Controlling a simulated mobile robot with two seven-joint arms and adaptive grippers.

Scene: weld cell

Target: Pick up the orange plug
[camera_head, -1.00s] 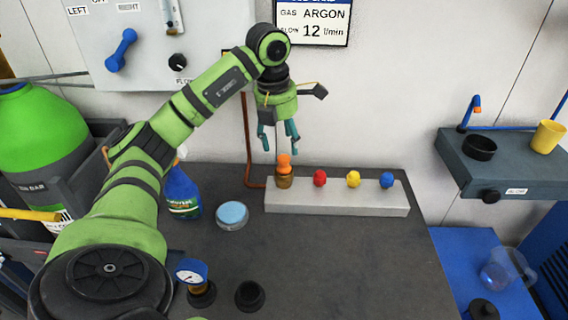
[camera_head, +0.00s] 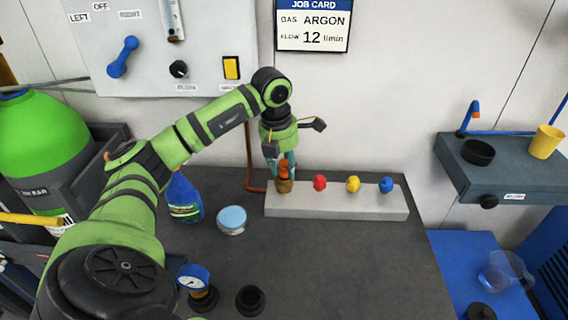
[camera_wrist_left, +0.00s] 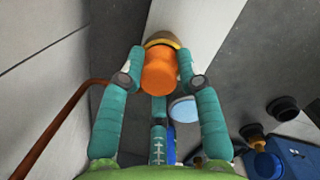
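The orange plug (camera_head: 284,166) stands upright in a brass fitting (camera_head: 284,185) at the left end of a pale grey block (camera_head: 345,208). My left gripper (camera_head: 281,164) points down over it, its teal fingers reaching to the plug's height. In the left wrist view, the orange plug (camera_wrist_left: 159,71) sits between the fingertips of the left gripper (camera_wrist_left: 160,68). The fingers are spread on both sides of it, very near; contact is hard to tell. My right gripper is not in view.
Red (camera_head: 319,183), yellow (camera_head: 353,184) and blue (camera_head: 386,185) plugs stand along the block. A pale blue-lidded tin (camera_head: 232,219), a spray bottle (camera_head: 183,198) and a pressure gauge (camera_head: 194,278) stand on the bench. The bench's front right is clear.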

